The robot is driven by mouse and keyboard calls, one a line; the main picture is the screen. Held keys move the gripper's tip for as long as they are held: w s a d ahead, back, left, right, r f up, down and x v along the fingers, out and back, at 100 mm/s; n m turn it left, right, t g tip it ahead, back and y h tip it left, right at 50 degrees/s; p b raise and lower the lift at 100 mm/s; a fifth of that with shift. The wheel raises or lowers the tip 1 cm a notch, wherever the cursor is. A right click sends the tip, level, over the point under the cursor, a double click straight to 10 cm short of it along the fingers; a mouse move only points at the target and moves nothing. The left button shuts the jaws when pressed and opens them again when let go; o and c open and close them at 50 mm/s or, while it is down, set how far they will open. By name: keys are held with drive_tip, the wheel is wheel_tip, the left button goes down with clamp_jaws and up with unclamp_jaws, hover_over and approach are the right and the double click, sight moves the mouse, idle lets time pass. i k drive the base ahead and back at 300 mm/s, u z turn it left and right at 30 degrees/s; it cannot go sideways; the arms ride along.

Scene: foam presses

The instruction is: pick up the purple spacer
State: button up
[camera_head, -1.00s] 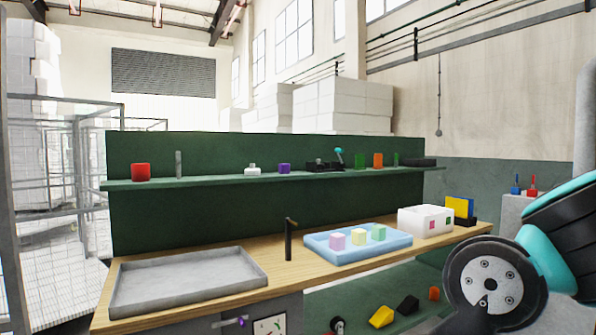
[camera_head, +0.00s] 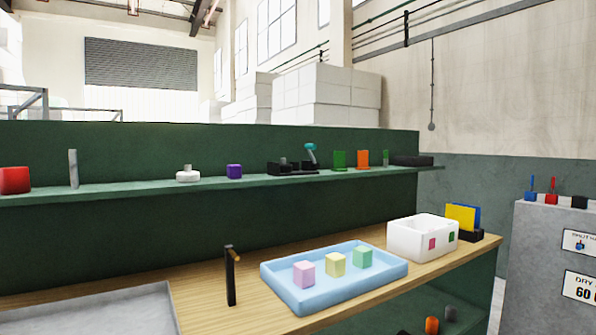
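A small purple block (camera_head: 234,171), which looks like the purple spacer, stands on the green shelf (camera_head: 130,189) above the workbench. It sits between a white knobbed object (camera_head: 188,174) on its left and a dark fixture with a teal top (camera_head: 293,165) on its right, apart from both. Nothing covers it. My gripper is not in view.
Below, the wooden bench (camera_head: 225,318) holds a blue tray (camera_head: 282,292) with pink, yellow and green blocks, a white bin (camera_head: 408,240), a dark upright post (camera_head: 230,277) and a grey tray (camera_head: 90,315). A grey cabinet (camera_head: 540,245) stands at right.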

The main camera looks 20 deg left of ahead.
sight(233, 171)
drive_tip(key=z, duration=0.25)
drive_tip(key=i, duration=2.25)
drive_tip(key=u, duration=1.25)
drive_tip(key=i, duration=0.65)
drive_tip(key=u, duration=0.75)
